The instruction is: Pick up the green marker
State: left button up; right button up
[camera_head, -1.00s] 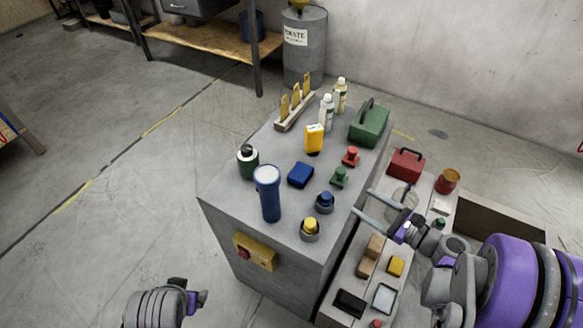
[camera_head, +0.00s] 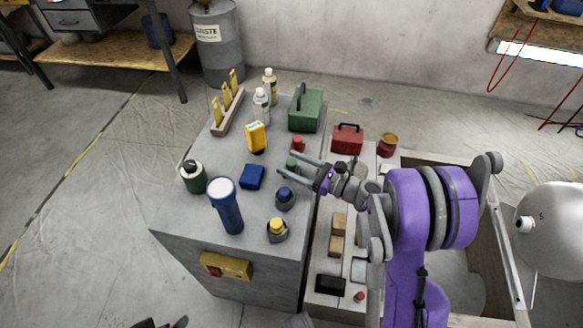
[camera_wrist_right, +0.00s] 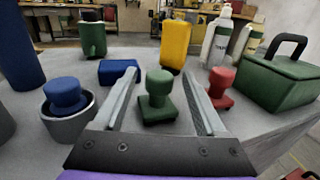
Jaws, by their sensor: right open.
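The green marker (camera_head: 293,166) is a small knobbed peg on a square base, upright on the grey worktop. In the right wrist view, the green marker (camera_wrist_right: 159,98) stands between the two open fingers, with its base near the worktop. My right gripper (camera_head: 287,164) is open, its fingertips on either side of the green marker; I cannot tell if they touch it. It also shows in the wrist view (camera_wrist_right: 160,75). Only a dark bit of my left gripper (camera_head: 160,323) shows at the bottom edge; its jaws are unclear.
A red marker (camera_wrist_right: 221,86) stands close to the right finger. A blue knob in a grey cup (camera_head: 284,197) and a blue box (camera_head: 252,177) are near.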

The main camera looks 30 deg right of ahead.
jog(key=x, duration=0.3)
jog(key=shift+w+a+r, duration=0.1)
jog(key=shift+w+a, duration=0.05)
jog(key=shift+a, duration=0.05)
grip_shut()
